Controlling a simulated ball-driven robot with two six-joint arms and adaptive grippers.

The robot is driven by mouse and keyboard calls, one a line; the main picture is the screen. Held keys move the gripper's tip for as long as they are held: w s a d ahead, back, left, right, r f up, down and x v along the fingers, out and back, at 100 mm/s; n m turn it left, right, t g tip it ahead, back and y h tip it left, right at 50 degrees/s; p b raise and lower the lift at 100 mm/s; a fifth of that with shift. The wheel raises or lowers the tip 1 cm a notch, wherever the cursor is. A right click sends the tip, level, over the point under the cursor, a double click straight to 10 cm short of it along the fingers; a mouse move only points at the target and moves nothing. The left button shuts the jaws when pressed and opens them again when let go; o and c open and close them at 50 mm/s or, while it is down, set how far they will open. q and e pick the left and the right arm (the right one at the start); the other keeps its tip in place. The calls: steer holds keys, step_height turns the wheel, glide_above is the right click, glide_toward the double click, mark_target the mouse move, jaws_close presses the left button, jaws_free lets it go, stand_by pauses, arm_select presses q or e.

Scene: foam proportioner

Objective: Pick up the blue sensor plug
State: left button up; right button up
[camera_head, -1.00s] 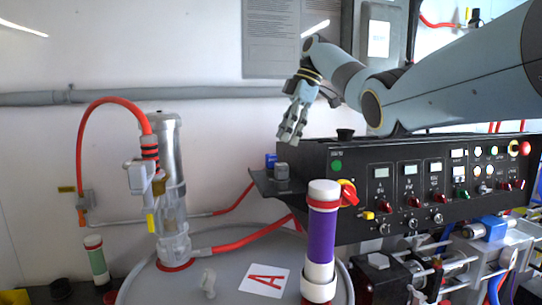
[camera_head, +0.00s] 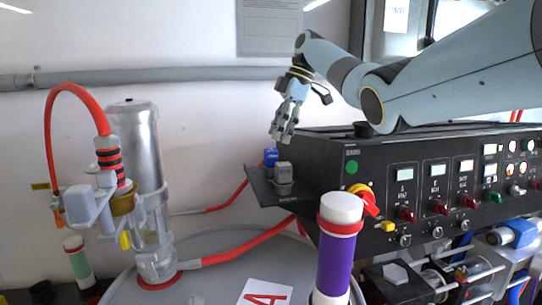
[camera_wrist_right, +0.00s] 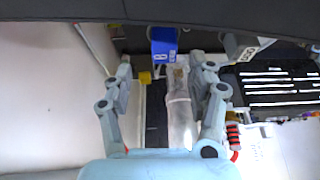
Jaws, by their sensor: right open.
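The blue sensor plug (camera_head: 271,157) stands on a small black shelf at the left end of the control box, beside a grey plug (camera_head: 284,172). My right gripper (camera_head: 283,138) hangs just above the two plugs, pointing down. In the right wrist view the blue plug (camera_wrist_right: 164,45) shows beyond the fingertips of my right gripper (camera_wrist_right: 168,78), near the middle of the gap. The fingers are spread and hold nothing. The grey plug (camera_wrist_right: 240,46) lies to the right of the blue one there. My left gripper is not in view.
The black control box (camera_head: 330,170) with buttons and knobs is right of the plugs. A clear cylinder with a red hose (camera_head: 95,107) stands at left. A purple tube (camera_head: 335,265) stands in front.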

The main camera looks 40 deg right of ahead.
mark_target(272, 149)
steer(key=shift+a+f, duration=0.15)
steer(key=shift+f, duration=0.25)
steer(key=p+x, duration=0.2)
steer(key=x, duration=0.1)
steer(key=p+x, duration=0.1)
steer(key=x, duration=0.1)
steer(key=shift+s, duration=0.25)
steer(key=shift+w+a+f, duration=0.1)
steer(key=shift+f, duration=0.15)
jaws_close()
step_height(272, 149, up, 10)
steer(key=b, duration=0.3)
steer(key=shift+f, duration=0.2)
step_height(272, 149, up, 6)
steer(key=p, duration=0.4)
steer(key=shift+f, duration=0.25)
steer(key=shift+f, duration=0.1)
